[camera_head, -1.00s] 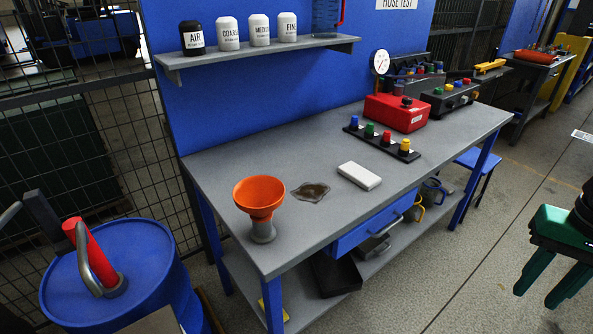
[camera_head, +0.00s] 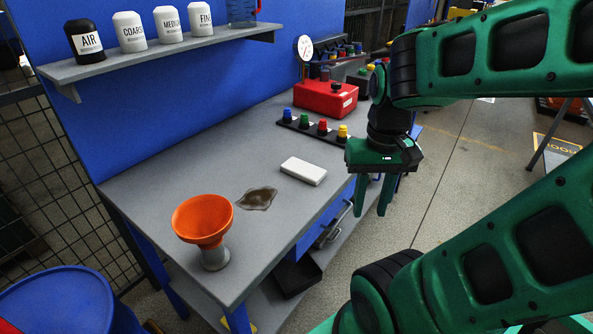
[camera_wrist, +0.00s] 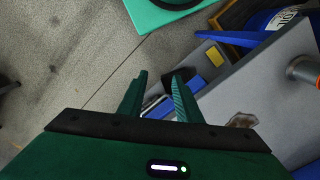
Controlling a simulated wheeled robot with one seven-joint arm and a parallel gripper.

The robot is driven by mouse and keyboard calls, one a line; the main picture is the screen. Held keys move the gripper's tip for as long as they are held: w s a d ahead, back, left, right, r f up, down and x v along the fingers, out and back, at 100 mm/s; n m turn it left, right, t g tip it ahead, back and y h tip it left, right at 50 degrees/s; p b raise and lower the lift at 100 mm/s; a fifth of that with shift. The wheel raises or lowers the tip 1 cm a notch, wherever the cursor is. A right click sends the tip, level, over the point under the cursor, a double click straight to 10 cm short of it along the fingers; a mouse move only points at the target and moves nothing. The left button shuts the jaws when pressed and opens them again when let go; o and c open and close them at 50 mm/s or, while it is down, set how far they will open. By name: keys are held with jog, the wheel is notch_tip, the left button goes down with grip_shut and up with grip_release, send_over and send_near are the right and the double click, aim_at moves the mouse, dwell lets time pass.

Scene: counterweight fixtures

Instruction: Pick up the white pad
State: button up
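The white pad (camera_head: 303,170) lies flat on the grey workbench (camera_head: 257,152), near its front edge and to the right of a dark stain. My green gripper (camera_head: 373,194) is in the air to the right of the pad, past the bench's front edge, with its fingers pointing down. The fingers are apart with nothing between them. The wrist view also shows my open gripper (camera_wrist: 156,88) over the floor and bench edge. I cannot make out the pad in the wrist view.
An orange funnel (camera_head: 203,222) stands at the bench's near end beside the dark stain (camera_head: 257,198). Behind the pad are a strip of coloured knobs (camera_head: 313,127) and a red box (camera_head: 326,97). A shelf (camera_head: 150,52) holds several labelled bottles above. A blue drum (camera_head: 62,302) stands lower left.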

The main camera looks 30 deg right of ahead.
jog(key=o, duration=0.9)
jog(key=shift+s+d+r, duration=0.1)
jog(key=shift+s+r, duration=0.15)
jog(key=shift+r, duration=0.1)
jog(key=shift+c, duration=0.2)
jog(key=shift+o, duration=1)
jog(key=shift+w+d+r+n, duration=0.15)
jog(key=shift+w+r+n, duration=0.15)
jog(key=shift+w+n, duration=0.35)
jog(key=n+t+y, duration=0.1)
jog(key=n+t, duration=0.2)
jog(key=n, duration=0.6)
send_near(303, 167)
jog(key=shift+x, duration=4.2)
